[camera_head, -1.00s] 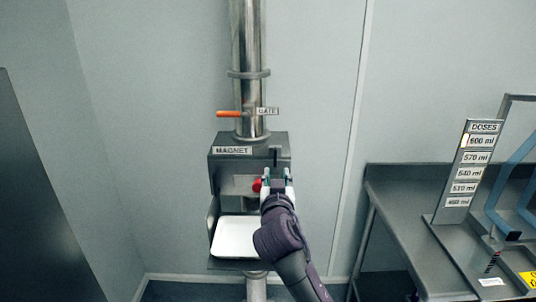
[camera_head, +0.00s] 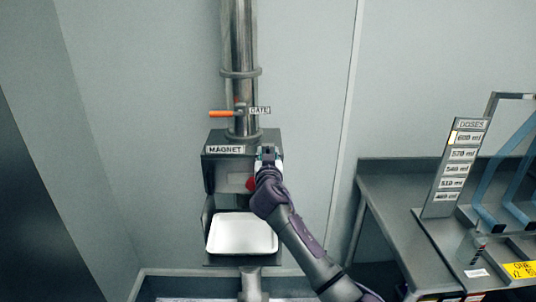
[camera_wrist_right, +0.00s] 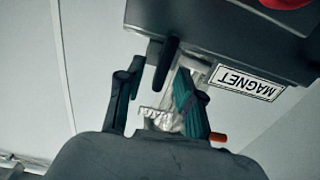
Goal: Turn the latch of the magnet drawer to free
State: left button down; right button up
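The grey magnet drawer housing (camera_head: 225,172) hangs under the vertical pipe, with a MAGNET label (camera_head: 225,149) on its front. The label also shows upside down in the wrist view (camera_wrist_right: 247,82). The dark bar of the latch (camera_wrist_right: 166,62) sticks out from the housing. My right gripper (camera_head: 268,153) is at the housing's upper right and covers the latch in the head view. In the right wrist view, my right gripper (camera_wrist_right: 158,82) is open, its fingers on either side of the latch with gaps visible. A red knob (camera_head: 251,184) shows beside my arm. My left gripper is not in view.
A white tray (camera_head: 241,234) sits on the shelf below the housing. An orange gate handle (camera_head: 222,114) sticks out left from the pipe (camera_head: 240,45) above. A metal table (camera_head: 385,195) with a doses board (camera_head: 455,168) stands at the right.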

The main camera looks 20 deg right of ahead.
jog(key=shift+c, duration=0.3)
grip_shut()
jog(key=shift+n, duration=0.3)
jog(key=n, duration=0.3)
jog(key=a+n, duration=0.1)
jog(key=n, duration=0.2)
jog(key=shift+w+f, duration=0.1)
jog(key=shift+w, duration=0.05)
jog(key=n, duration=0.5)
jog(key=shift+a+f+n, duration=0.15)
jog(key=shift+f+n, duration=0.1)
jog(key=shift+n, duration=0.05)
jog(key=n+p, duration=0.1)
jog(key=n, duration=0.1)
jog(key=n+p, duration=0.1)
jog(key=n, duration=0.2)
jog(key=shift+a+f+n, duration=0.1)
jog(key=shift+f+n, duration=0.2)
jog(key=shift+f, duration=0.1)
